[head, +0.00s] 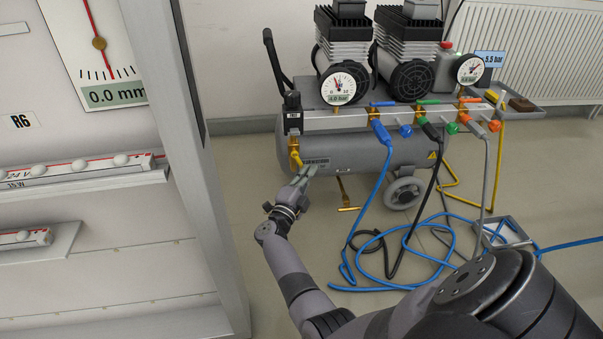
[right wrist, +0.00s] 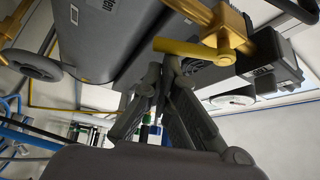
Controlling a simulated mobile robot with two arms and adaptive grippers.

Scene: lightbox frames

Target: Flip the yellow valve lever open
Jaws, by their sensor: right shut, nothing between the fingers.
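The yellow valve lever (right wrist: 188,47) sticks out from a brass valve body (right wrist: 232,22) in the right wrist view. In the head view the valve (head: 294,150) sits at the left end of the compressor's manifold, and the lever is small there. My right gripper (head: 308,172) is at the lever, in front of the grey tank. In the right wrist view its fingers (right wrist: 170,68) are shut and empty, with the tips close under the lever's middle. I cannot tell whether they touch it. My left gripper is out of view.
The compressor tank (head: 345,150) stands behind the gripper, with gauges and motors above. Blue, black and grey hoses (head: 385,245) hang from the manifold and loop on the floor to the right. A cabinet frame (head: 185,150) stands close on the left.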

